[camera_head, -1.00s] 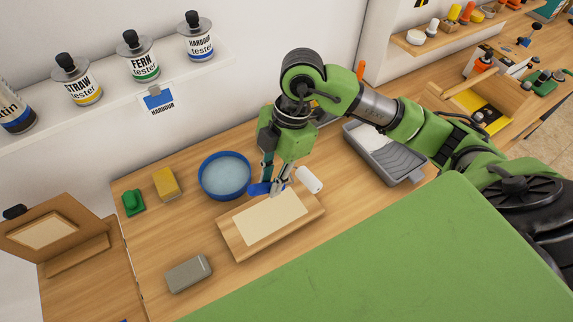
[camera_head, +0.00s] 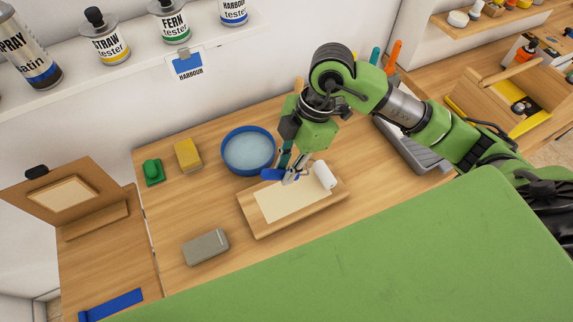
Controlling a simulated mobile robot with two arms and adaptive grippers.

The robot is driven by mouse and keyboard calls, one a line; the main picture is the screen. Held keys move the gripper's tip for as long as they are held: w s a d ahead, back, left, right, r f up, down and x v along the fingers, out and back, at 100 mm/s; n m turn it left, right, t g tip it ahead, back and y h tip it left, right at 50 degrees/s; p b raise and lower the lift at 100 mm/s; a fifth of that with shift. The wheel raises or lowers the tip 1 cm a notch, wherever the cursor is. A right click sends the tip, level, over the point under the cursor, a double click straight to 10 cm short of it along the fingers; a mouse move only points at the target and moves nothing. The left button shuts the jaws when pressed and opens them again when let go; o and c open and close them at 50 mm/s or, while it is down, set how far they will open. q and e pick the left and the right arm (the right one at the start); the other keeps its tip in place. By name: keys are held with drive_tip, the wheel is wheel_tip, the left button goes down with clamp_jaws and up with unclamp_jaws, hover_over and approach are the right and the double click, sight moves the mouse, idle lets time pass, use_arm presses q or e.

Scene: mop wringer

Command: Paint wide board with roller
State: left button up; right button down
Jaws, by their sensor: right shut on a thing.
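The wide board (camera_head: 293,203) lies on the wooden bench, with a pale cream panel framed by bare wood. My right gripper (camera_head: 289,179) is shut on the blue handle of the roller (camera_head: 323,175), at the board's back edge. The roller's white sleeve is over the back right part of the board; I cannot tell whether it touches. No blue paint shows on the cream panel. The grey paint tray (camera_head: 418,152) stands at the right, partly hidden behind my right arm. My left gripper is not in view.
A blue-rimmed bowl of water (camera_head: 248,150) stands behind the board. A yellow sponge (camera_head: 187,154), a green item (camera_head: 153,172) and a grey block (camera_head: 205,246) sit to the left. Tester tins (camera_head: 174,24) and a HARBOUR card (camera_head: 187,64) are above. A wooden caddy (camera_head: 510,90) stands far right.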

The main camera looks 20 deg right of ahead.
idle(0.5)
drive_tip(key=shift+f, duration=0.2)
drive_tip(key=shift+f+b, duration=0.35)
drive_tip(key=shift+f, duration=0.05)
idle(0.3)
